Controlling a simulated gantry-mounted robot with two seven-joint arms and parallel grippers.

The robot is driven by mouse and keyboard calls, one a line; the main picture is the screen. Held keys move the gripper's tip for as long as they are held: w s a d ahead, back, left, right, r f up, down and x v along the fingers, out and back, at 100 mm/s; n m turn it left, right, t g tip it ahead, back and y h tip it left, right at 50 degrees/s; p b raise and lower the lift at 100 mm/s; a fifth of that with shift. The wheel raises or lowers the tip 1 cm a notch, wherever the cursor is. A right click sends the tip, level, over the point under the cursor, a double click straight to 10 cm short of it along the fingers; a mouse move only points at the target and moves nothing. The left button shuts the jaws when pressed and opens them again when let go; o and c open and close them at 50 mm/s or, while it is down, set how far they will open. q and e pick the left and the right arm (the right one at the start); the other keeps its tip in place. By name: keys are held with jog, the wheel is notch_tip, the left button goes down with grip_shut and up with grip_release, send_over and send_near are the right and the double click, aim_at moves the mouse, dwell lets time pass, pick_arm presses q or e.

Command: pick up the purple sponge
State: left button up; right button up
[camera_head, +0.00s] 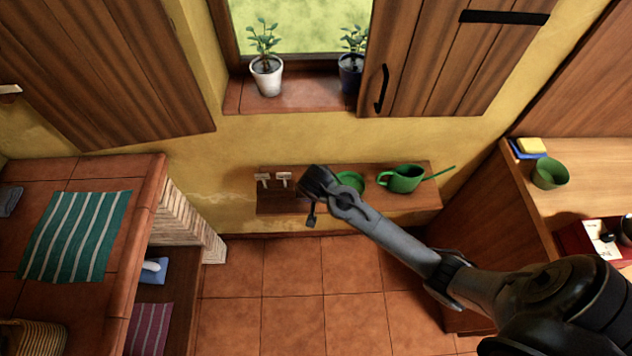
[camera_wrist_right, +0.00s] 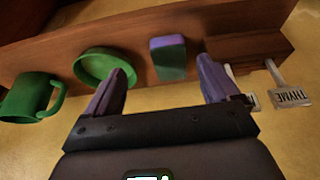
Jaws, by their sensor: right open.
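The sponge (camera_wrist_right: 168,57), with a purple face and a green layer, sits on the wooden wall shelf (camera_wrist_right: 120,27) in the right wrist view. In that view it lies beyond my right gripper (camera_wrist_right: 162,70), between the lines of the two purple fingers. The fingers are open and look empty, with the sponge a little past their tips. In the head view my right arm reaches in from the right and its gripper (camera_head: 312,207) is over the left part of the shelf. There the arm hides the sponge. My left gripper is not in view.
A THYME label (camera_wrist_right: 291,98) is near the right finger. A tiled counter (camera_head: 141,215) is on the left, a wooden counter (camera_head: 590,178) on the right; tiled floor lies between.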

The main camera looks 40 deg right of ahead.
jog(key=w, duration=0.1)
jog(key=w+d+f, duration=0.1)
jog(key=w, duration=0.1)
jog(key=shift+w+d+f+t+b, duration=0.15)
jog(key=shift+w+f+t+b, duration=0.05)
jog(key=shift+f+t+b, duration=0.1)
jog(key=shift+d+b+x, duration=0.15)
jog(key=shift+b+x, duration=0.2)
jog(key=shift+x, duration=1.1)
jog(key=shift+d+b+x, duration=0.1)
jog(key=shift+b+x, duration=0.25)
jog(key=shift+x, duration=1.1)
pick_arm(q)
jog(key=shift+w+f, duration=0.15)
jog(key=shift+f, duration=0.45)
pick_arm(e)
jog(key=shift+w+r, duration=0.1)
jog(key=shift+r, duration=0.05)
jog(key=c, duration=1.1)
